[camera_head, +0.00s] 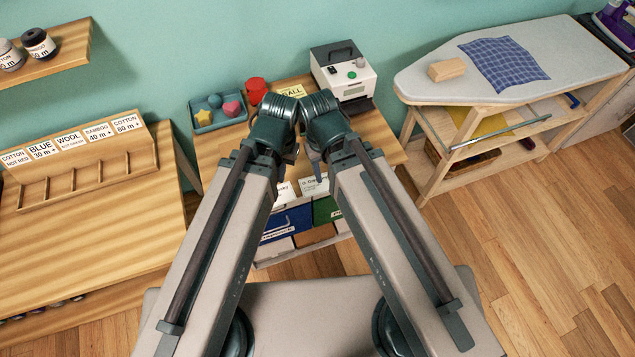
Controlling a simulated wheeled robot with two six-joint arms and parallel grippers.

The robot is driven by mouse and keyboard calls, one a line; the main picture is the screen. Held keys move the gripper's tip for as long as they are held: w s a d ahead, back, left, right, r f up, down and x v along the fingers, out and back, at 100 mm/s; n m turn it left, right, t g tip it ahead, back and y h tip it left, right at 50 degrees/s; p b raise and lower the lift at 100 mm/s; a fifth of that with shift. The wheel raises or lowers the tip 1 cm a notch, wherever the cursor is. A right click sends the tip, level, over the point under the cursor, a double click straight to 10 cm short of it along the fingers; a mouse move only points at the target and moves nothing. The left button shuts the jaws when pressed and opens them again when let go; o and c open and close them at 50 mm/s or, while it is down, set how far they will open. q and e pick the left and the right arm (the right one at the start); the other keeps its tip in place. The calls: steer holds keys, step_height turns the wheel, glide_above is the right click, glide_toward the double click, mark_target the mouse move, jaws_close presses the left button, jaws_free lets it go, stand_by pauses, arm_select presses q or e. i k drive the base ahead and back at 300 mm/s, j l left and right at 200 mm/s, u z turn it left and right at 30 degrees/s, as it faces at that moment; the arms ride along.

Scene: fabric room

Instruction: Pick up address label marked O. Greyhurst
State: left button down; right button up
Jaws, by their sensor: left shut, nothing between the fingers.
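Two white address labels stand at the back of the table's front edge, partly hidden by my arms. The right one (314,184) has print that seems to begin with "O", but the rest is too small to read. The left label (283,192) is mostly covered by my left arm. My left gripper (291,155) is shut and empty, pointing down just above and behind the labels. My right gripper (315,166) hangs close beside it, just above the right label; its fingers are too small and dark to judge.
Below the labels are blue (288,222) and green (326,210) bins. Behind stand a teal tray (205,125) of small shapes, a red cup (256,90), a yellow card (291,91) and a label machine (343,70). An ironing board (420,85) is at right, a wooden rack (90,180) at left.

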mark_target(310, 187)
steer(key=k+l, duration=1.2)
steer(key=l, duration=0.15)
